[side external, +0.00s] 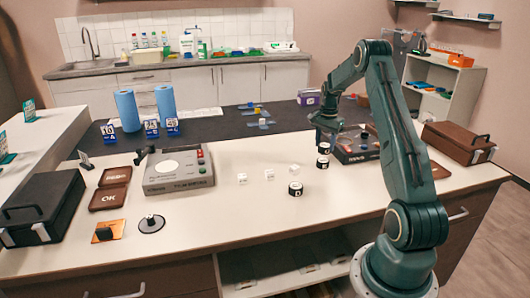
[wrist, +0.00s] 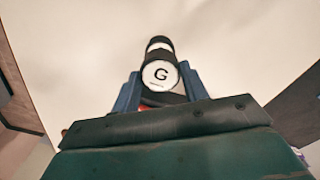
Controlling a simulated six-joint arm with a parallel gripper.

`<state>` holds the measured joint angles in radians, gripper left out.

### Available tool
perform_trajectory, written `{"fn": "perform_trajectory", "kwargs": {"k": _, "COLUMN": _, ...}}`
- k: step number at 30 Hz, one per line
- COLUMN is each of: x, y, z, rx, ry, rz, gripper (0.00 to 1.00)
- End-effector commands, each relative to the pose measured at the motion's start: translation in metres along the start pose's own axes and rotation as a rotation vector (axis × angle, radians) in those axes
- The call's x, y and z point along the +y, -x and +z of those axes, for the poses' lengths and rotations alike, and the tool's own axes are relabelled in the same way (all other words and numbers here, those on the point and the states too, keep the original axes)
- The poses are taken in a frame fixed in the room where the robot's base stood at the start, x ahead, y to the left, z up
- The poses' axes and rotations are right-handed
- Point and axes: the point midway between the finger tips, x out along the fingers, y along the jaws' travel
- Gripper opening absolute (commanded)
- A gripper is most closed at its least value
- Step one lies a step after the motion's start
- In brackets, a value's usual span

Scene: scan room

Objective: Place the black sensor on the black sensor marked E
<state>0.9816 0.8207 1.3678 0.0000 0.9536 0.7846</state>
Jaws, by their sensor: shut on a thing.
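My gripper (side external: 326,134) points down over the right part of the white table. In the wrist view its blue fingers (wrist: 160,90) are shut on a black sensor with a white face marked G (wrist: 161,75). A second black-and-white round sensor (wrist: 159,44) shows just past it; its letter is hidden. In the side view a black sensor (side external: 323,148) is right below the gripper and another (side external: 322,162) is just below that one. Whether these two touch is unclear. A further black sensor (side external: 295,189) stands nearer the front. I cannot read which one is marked E.
A dark device (side external: 356,146) is close right of the gripper. A grey machine (side external: 178,170) and brown trays (side external: 110,188) are at left. The table's front middle is clear.

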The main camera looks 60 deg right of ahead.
Motion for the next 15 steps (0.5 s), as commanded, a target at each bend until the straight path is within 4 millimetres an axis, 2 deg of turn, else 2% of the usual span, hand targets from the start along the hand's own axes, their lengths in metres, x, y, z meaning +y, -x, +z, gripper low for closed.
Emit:
{"fn": "perform_trajectory", "kwargs": {"k": 7, "x": 0.000, "y": -0.028, "z": 0.000, "rx": 0.000, "ry": 0.000, "rz": 0.000, "gripper": 0.19}}
{"fn": "perform_trajectory", "kwargs": {"k": 15, "x": 0.000, "y": -0.033, "z": 0.000, "rx": 0.001, "ry": 0.000, "rz": -0.001, "gripper": 0.19}}
